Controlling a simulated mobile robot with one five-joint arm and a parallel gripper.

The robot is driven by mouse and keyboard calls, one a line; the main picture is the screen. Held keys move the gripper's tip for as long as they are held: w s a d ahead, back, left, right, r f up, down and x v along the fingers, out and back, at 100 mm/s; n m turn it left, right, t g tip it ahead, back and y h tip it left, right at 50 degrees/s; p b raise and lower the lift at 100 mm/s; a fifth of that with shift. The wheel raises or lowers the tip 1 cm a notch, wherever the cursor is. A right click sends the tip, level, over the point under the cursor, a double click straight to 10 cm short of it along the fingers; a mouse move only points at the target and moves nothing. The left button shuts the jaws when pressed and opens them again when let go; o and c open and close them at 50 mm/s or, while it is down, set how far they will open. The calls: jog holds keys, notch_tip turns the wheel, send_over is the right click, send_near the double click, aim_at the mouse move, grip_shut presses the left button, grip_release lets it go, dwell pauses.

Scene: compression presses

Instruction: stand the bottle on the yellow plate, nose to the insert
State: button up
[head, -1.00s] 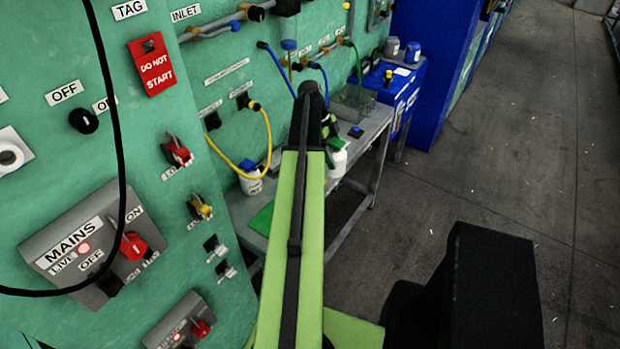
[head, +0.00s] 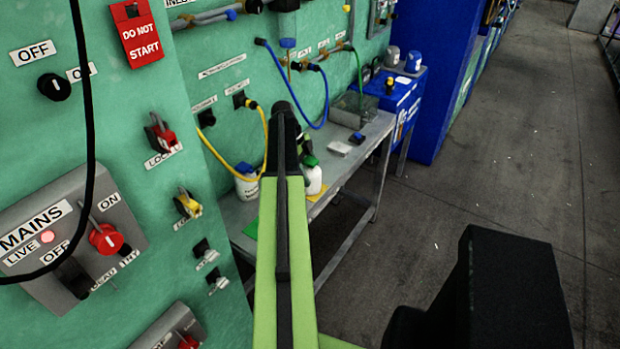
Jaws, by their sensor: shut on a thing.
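The white bottle with a green top (head: 313,180) is just right of my arm, over the metal bench. My gripper (head: 306,152) is dark, partly hidden behind my arm, and shut on the bottle near its top. The bottle looks upright. A bit of the yellow plate (head: 318,206) shows at the bottle's foot; the rest is hidden by my arm and the bottle. I cannot tell whether the bottle touches the plate. The insert and the direction of the bottle's nose cannot be made out.
On the bench (head: 350,168) are a white block (head: 340,148), a clear bin (head: 350,110) and a green plate (head: 251,227). The green panel (head: 200,80) with switches is close on the left.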

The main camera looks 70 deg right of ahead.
jog(key=o, duration=1.8)
jog(key=shift+r, duration=0.1)
jog(key=p+v, duration=1.1)
jog(key=v, duration=0.1)
